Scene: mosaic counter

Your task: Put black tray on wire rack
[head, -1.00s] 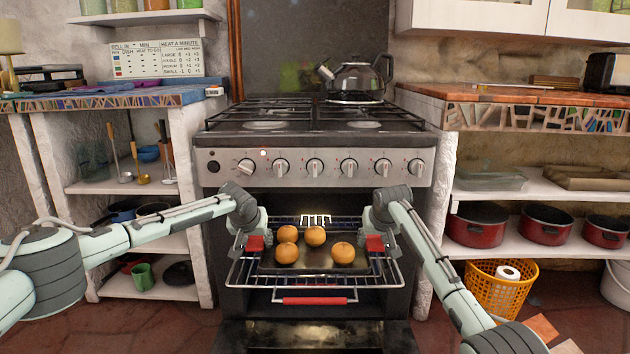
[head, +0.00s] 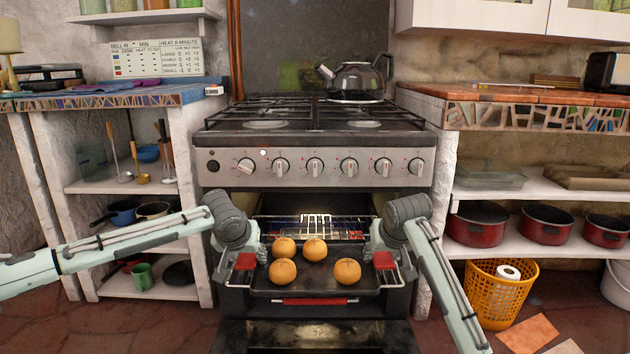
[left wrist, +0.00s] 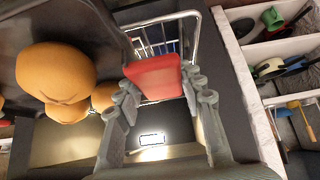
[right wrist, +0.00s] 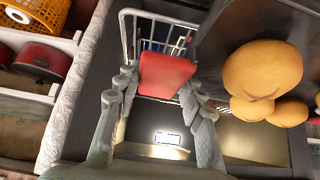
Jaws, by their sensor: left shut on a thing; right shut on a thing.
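The black tray (head: 312,287) is level in front of the open oven, with several round orange-brown items (head: 283,271) on it. My left gripper (head: 245,261) is shut on the tray's left red handle (left wrist: 153,78). My right gripper (head: 384,260) is shut on its right red handle (right wrist: 166,74). The wire rack (left wrist: 178,22) is pulled out of the oven below the tray, and its red front bar (head: 315,301) shows under the tray's front edge. The tray hides most of the rack. I cannot tell whether tray and rack touch.
The open oven door (head: 302,335) lies low in front. The stove top (head: 312,118) with a kettle (head: 356,80) is above. Shelves with pots (head: 478,226) stand at the right, and shelves with utensils (head: 140,170) at the left. An orange basket (head: 497,298) stands on the floor at right.

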